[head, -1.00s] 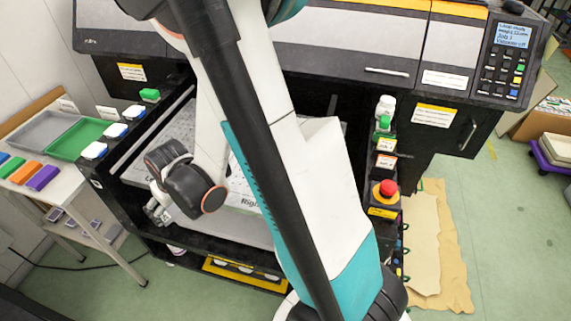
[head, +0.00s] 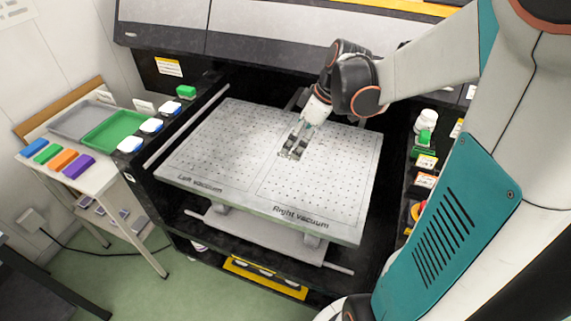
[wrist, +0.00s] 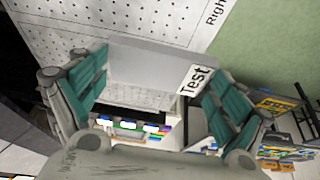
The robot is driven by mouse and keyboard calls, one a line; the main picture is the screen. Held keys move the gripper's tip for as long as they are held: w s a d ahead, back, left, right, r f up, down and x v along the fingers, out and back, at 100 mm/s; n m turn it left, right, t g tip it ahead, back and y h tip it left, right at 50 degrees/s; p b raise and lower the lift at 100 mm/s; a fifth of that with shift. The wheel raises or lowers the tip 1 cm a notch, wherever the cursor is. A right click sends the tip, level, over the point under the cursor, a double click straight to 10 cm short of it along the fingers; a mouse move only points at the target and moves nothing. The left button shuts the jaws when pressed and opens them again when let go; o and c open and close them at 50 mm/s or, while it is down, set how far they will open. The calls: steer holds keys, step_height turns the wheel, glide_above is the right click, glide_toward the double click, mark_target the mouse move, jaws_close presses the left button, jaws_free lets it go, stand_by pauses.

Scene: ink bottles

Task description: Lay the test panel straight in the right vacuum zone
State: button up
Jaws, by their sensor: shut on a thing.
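The test panel (wrist: 150,65) is a grey plate with a white "Test" label. In the wrist view it spans the space between the teal finger pads of my gripper (wrist: 148,90), which is shut on it. In the head view my gripper (head: 293,150) is over the upper part of the right vacuum zone (head: 310,190), near its border with the left zone (head: 210,150). The panel is hard to make out there, and I cannot tell whether it touches the perforated bed. The "Right vacuum" print is on the bed's front edge, clear of my gripper.
The bed sits inside a dark printer frame. Its left ledge holds several blue-and-white-capped bottles (head: 152,125) and a green one (head: 186,91). The right ledge holds a white bottle (head: 426,120) and labelled items. A side table carries a green tray (head: 112,131). Most of the bed is bare.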

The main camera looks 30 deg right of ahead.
mark_target(292, 187)
step_height(292, 187, down, 17)
steer(key=b, duration=0.6)
steer(key=shift+f, duration=0.15)
steer(key=shift+f, duration=0.2)
steer(key=o, duration=0.8)
steer(key=shift+r, duration=0.1)
steer(key=shift+r, duration=0.2)
steer(key=p+v, duration=0.4)
steer(key=v, duration=0.7)
steer(key=shift+r, duration=0.4)
